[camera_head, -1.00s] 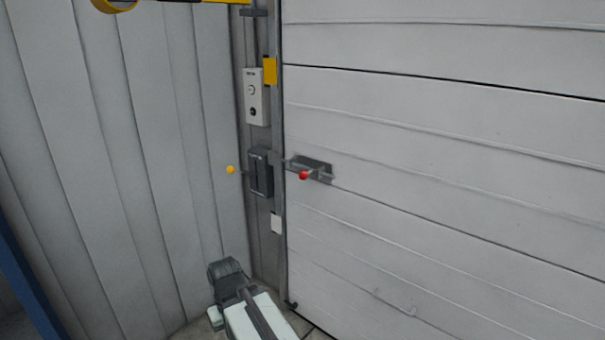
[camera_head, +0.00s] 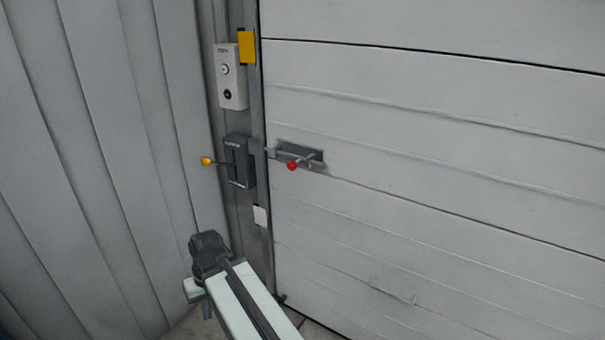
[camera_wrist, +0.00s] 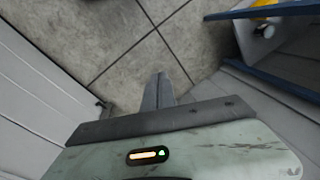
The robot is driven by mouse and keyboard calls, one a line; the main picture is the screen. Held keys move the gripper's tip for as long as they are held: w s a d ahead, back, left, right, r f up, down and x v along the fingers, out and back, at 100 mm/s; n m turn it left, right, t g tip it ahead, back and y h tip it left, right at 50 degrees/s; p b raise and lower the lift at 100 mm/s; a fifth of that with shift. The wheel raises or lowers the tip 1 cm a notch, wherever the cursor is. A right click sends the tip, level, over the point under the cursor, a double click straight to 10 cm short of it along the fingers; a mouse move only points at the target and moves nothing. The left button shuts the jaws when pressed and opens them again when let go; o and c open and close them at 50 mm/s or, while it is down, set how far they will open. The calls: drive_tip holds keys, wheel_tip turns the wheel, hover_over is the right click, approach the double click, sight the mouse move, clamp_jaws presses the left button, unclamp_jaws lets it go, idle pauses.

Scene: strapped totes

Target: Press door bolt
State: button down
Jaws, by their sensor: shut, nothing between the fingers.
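The door bolt (camera_head: 309,160) is a grey metal slide with a red knob (camera_head: 292,166), mounted on the left edge of the white panelled door (camera_head: 430,170). Its rod reaches left toward the door frame. My arm is below and left of the bolt in the head view, clear of it. My gripper (camera_wrist: 158,88) shows in the wrist view, pointing down over the tiled floor, fingers together and empty. The bolt is out of the wrist view.
Left of the bolt, the frame carries a dark box (camera_head: 238,160) with a yellow-knobbed lever (camera_head: 207,161) and a grey button panel (camera_head: 230,76). A grey corrugated wall (camera_head: 90,150) is at left. A blue-edged unit (camera_wrist: 275,10) stands at the wrist view's upper right.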

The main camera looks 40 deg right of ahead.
drive_tip(key=w+d+r+m+t+y+b, duration=0.1)
drive_tip(key=w+d+r+m+t+y, duration=0.25)
drive_tip(key=d, duration=0.65)
drive_tip(key=w+d+r+m+t+y+b, duration=0.15)
drive_tip(key=d+r+m+t, duration=0.35)
drive_tip(key=d, duration=0.5)
drive_tip(key=s+d+r+m+t+h, duration=0.1)
drive_tip(key=s+d+r+m+t, duration=0.1)
drive_tip(key=d+r, duration=0.3)
drive_tip(key=s+d+r+m+t+h+b, duration=0.1)
drive_tip(key=s+d+r+t, duration=0.4)
drive_tip(key=d, duration=0.6)
drive_tip(key=s+d+r+m+t+h, duration=0.1)
drive_tip(key=s+d+r+m+t, duration=0.2)
drive_tip(key=d, duration=0.4)
wheel_tip(320, 180, up, 2)
drive_tip(key=shift+s+d+t+h+b, duration=0.35)
drive_tip(key=shift+s+d+t+h, duration=0.1)
drive_tip(key=shift+s, duration=0.1)
drive_tip(key=shift+m, duration=0.25)
